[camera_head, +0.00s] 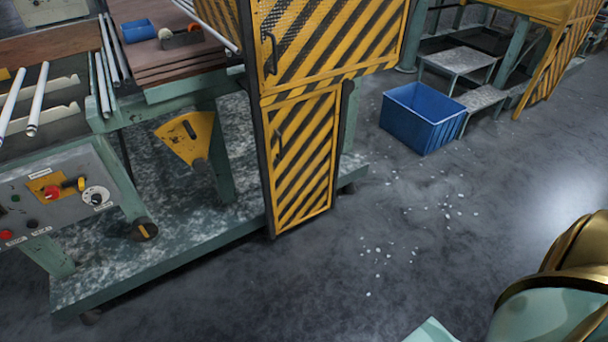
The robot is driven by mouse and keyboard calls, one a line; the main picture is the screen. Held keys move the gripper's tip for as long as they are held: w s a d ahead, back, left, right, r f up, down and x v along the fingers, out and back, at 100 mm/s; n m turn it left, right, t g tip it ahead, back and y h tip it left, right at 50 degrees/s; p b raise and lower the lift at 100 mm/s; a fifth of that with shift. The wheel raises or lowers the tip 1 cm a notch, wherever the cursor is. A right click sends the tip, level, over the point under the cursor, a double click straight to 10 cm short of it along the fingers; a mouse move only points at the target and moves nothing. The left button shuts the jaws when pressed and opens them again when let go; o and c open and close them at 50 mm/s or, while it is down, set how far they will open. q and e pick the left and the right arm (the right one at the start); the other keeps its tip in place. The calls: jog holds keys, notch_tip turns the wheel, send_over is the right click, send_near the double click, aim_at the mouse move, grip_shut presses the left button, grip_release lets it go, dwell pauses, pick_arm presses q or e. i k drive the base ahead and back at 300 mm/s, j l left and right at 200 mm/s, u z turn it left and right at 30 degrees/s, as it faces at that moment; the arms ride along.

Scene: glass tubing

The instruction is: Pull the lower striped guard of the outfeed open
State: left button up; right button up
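The lower striped guard (304,162) is a yellow and black panel low on the machine's end, at the picture's middle. It sits flush in its frame and looks closed. A dark handle (278,144) is on its left side. The upper striped guard (330,38) is directly above it, with a handle (269,53) of its own on the left. Gold and pale green parts of my own body show at the lower right. Neither of my grippers is in the picture.
A blue crate (420,122) stands on the floor right of the guard, near grey steps (458,62). White fragments (385,252) are scattered on the floor (270,300), which is otherwise clear before the guard. A control panel (60,196) is at the left.

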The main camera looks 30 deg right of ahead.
aim_at(329, 96)
jog(key=z, duration=0.95)
jog(key=i+l+z, duration=0.15)
jog(key=i+z, duration=0.55)
jog(key=i, duration=0.25)
